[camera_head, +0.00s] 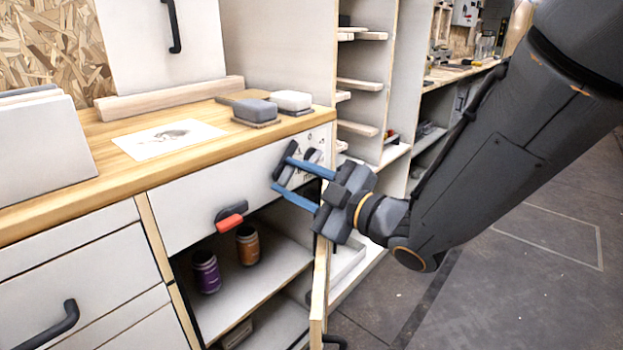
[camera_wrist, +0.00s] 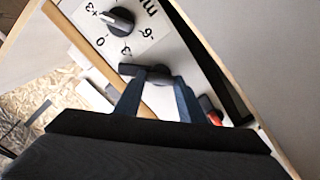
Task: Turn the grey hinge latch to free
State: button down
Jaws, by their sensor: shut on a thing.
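The grey hinge latch (camera_wrist: 131,69) is a dark grey bar on a round hub on the white front panel under the worktop. It also shows in the head view (camera_head: 290,151), partly hidden by my fingers. My gripper (camera_head: 283,174) has its two blue fingers on either side of the latch, shut on it. In the wrist view my gripper (camera_wrist: 161,80) straddles the hub, and the bar sticks out to the left past the left finger.
A dial knob (camera_wrist: 120,21) with printed numbers is close to the latch. A red-handled latch (camera_head: 231,221) is further left on the panel. Below, an open cupboard holds a purple jar (camera_head: 206,272) and an orange-brown jar (camera_head: 247,246). Its open door (camera_head: 319,290) stands below my gripper.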

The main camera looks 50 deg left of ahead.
dwell(0.3)
jog(key=c, duration=1.2)
grip_release()
jog(key=shift+o, duration=0.2)
jog(key=shift+w+d+p, duration=0.15)
jog(key=shift+w+d, duration=0.05)
jog(key=shift+d, duration=1.8)
jog(key=shift+w+d+p, duration=0.15)
jog(key=shift+d, duration=1.8)
